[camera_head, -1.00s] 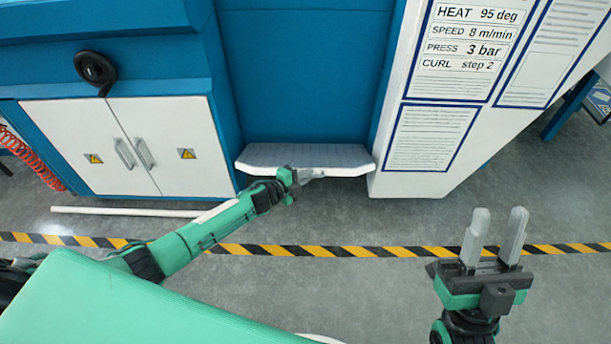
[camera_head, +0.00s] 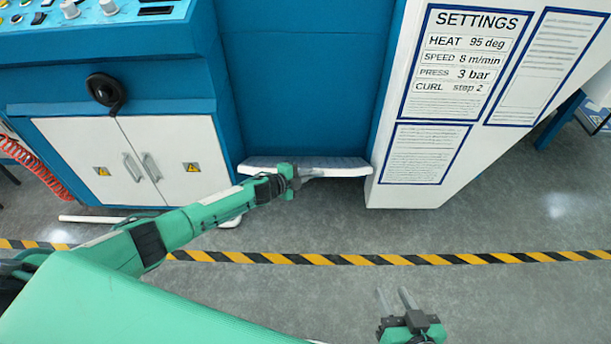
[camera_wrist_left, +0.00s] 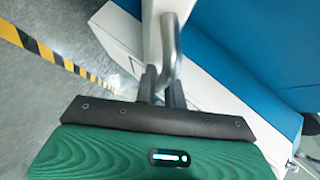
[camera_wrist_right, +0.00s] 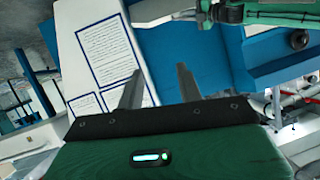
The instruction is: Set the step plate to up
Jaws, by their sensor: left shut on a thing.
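The step plate (camera_head: 345,166) is a pale grey-white slab at the foot of the blue recess, seen nearly edge-on in the head view. My left gripper (camera_head: 308,175) is at its front edge, near the middle. In the left wrist view the left fingers (camera_wrist_left: 163,85) are shut on a grey metal bar (camera_wrist_left: 171,45) beside a pale strip, which looks like the plate's edge. The exact contact is partly hidden. My right gripper (camera_head: 396,299) is low at the right of centre, fingers apart and empty; its spread fingers also show in the right wrist view (camera_wrist_right: 160,88).
A white cabinet (camera_head: 85,150) with a black handwheel (camera_head: 105,92) above stands left of the recess. A white panel with a settings sheet (camera_head: 465,65) stands right. A white bar (camera_head: 90,219) lies on the floor. Floor around the striped line (camera_head: 400,259) is clear.

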